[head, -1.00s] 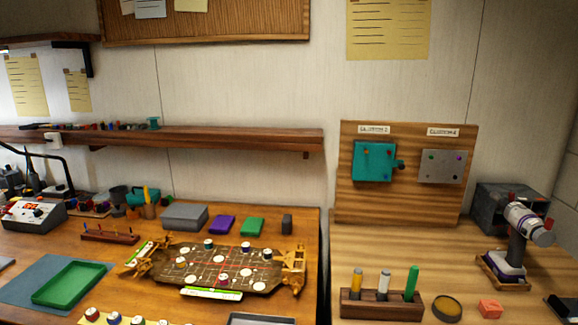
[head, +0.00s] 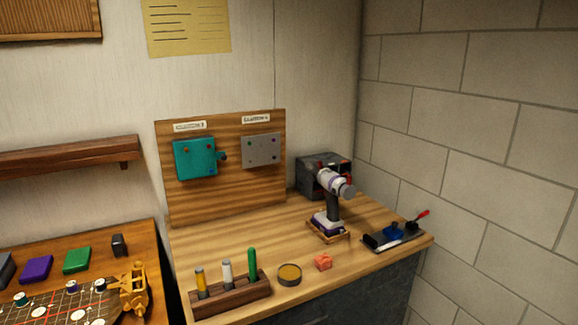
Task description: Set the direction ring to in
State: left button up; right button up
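A cordless drill (head: 333,203) stands upright on a small wooden stand on the right workbench, in the head view. Neither of my grippers is in view.
A wooden holder (head: 231,296) with several markers, a round tin (head: 289,274) and an orange block (head: 322,262) sit in front of the drill. A dark box (head: 318,174) is behind it. A tray with a blue item (head: 393,232) is to its right, near a block wall.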

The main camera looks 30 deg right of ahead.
aim_at(348, 191)
jog(key=z, duration=1.1)
